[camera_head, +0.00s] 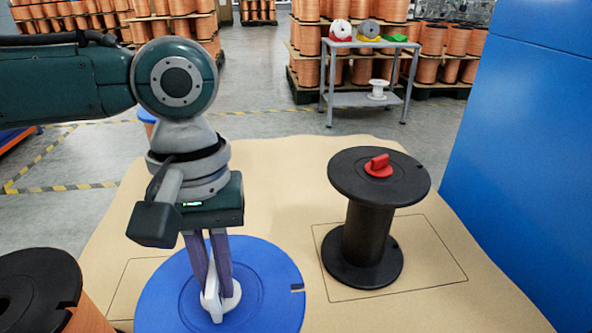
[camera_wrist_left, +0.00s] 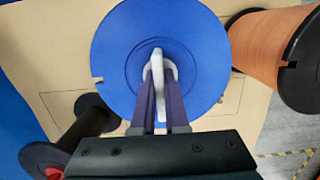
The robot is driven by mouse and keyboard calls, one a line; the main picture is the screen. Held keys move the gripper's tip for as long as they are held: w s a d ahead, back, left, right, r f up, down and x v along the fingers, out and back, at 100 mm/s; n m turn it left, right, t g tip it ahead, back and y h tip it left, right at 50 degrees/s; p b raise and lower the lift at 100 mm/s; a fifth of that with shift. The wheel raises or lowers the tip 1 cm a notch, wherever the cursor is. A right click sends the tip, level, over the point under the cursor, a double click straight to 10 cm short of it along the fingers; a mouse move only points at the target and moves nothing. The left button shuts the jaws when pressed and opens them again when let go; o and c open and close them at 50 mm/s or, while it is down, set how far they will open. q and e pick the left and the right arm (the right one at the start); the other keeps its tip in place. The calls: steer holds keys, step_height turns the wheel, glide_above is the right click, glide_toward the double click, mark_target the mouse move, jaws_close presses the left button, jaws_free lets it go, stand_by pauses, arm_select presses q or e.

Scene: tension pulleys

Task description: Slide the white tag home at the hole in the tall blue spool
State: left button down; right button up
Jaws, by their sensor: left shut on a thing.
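The tall blue spool (camera_head: 270,275) stands upright at the bottom centre of the head view. Its round top flange also fills the upper middle of the left wrist view (camera_wrist_left: 125,60). My left gripper (camera_head: 212,298) points down over the middle of that flange. It is shut on the white tag (camera_head: 229,292), a white piece with a round base and an upright grip. In the left wrist view the tag (camera_wrist_left: 158,66) sits at the centre of the flange. The hole itself is hidden under the tag and fingers, and I cannot tell how deep the tag sits. My right gripper is not in view.
A black spool (camera_head: 365,238) with a red tag (camera_head: 379,166) in its top stands to the right. A copper-wound spool (camera_head: 40,285) stands at the lower left. A blue wall (camera_head: 530,150) bounds the right side. A grey cart (camera_head: 370,95) stands behind.

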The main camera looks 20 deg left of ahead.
arm_select(q)
steer(key=c, duration=0.9)
jaws_free()
steer(key=shift+o, duration=0.2)
steer(key=r+p, duration=0.1)
steer(key=r, duration=0.2)
steer(key=r+p, duration=0.2)
steer(key=r, duration=0.1)
steer(key=w+r+p, duration=0.1)
steer(key=r, duration=0.2)
steer(key=shift+a+r+p, duration=0.3)
steer(key=shift+r, duration=0.1)
